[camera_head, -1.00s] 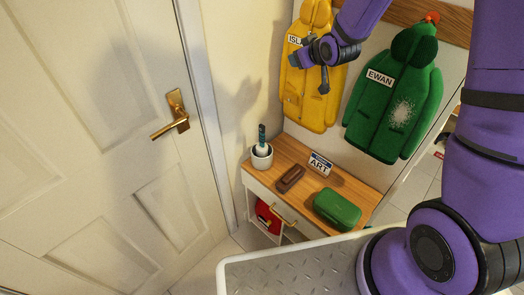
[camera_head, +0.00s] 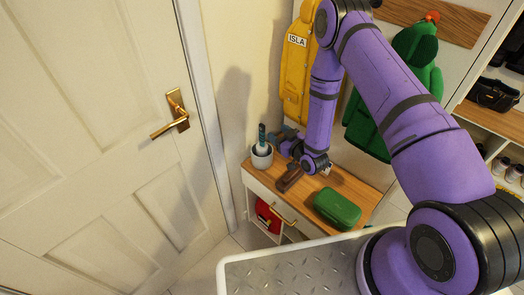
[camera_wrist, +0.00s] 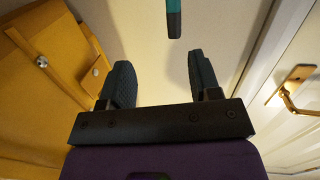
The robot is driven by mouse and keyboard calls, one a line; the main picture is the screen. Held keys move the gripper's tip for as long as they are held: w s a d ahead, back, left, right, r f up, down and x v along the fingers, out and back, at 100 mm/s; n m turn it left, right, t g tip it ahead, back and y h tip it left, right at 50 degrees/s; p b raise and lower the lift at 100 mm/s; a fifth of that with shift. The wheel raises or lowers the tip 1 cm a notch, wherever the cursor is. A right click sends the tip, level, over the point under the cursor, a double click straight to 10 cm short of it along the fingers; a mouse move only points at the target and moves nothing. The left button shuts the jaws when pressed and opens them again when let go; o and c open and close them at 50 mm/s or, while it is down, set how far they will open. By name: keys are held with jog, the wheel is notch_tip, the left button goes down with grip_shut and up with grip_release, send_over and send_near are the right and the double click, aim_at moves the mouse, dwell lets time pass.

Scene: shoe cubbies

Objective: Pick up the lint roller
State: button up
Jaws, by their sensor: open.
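The lint roller (camera_head: 262,138) stands upright in a white cup (camera_head: 262,158) at the left end of the wooden-topped cabinet, its teal handle up and its white part partly hidden in the cup. My gripper (camera_head: 281,136) is just right of the handle in the head view, low over the cabinet. In the wrist view, my gripper (camera_wrist: 160,75) has its two dark fingers apart with nothing between them. The teal handle (camera_wrist: 174,18) shows beyond the fingertips, at the top edge. The cup is not seen in the wrist view.
On the cabinet top (camera_head: 350,185) are a brown brush-like block (camera_head: 289,180) and a green case (camera_head: 337,208). A yellow coat (camera_head: 296,75) and a green coat (camera_head: 365,130) hang behind. A white door (camera_head: 110,120) with a brass handle (camera_head: 176,115) stands at left.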

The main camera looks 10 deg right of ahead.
aim_at(264, 134)
jog(key=s+f, duration=0.3)
jog(key=f, duration=0.1)
jog(key=shift+m+t, duration=0.3)
jog(key=shift+t, duration=0.1)
jog(key=x, duration=1)
jog(key=shift+w+a+r, duration=0.1)
jog(key=shift+w+a, duration=0.05)
jog(key=shift+a, duration=0.25)
grip_shut()
